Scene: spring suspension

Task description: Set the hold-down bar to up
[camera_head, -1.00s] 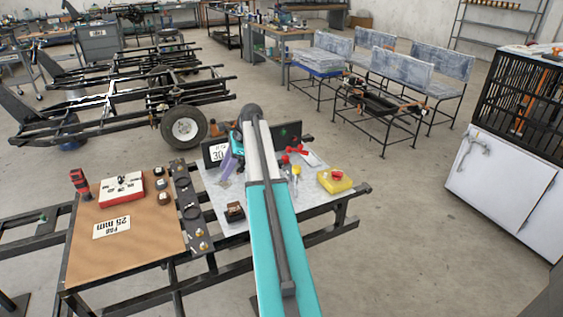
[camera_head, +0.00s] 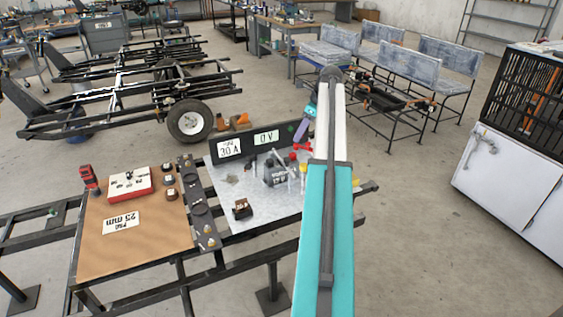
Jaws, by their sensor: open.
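On the grey metal plate (camera_head: 262,204) stands a grey cylindrical device (camera_head: 277,171) with pale bars or rods beside it. A red part like a clamp handle (camera_head: 303,147) shows just behind it, near my arm. I cannot make out which piece is the hold-down bar or whether it is up or down. My gripper (camera_head: 303,127) shows as a small purple and teal end left of my arm, above the back right of the plate. Its fingertips are too small to make out, and I see nothing held. My arm hides the plate's right part.
A black panel with white signs (camera_head: 230,147) stands behind the plate. Left are a dark strip (camera_head: 203,215), a brown board (camera_head: 150,243), a red box (camera_head: 130,185) and a red-black tool (camera_head: 89,178).

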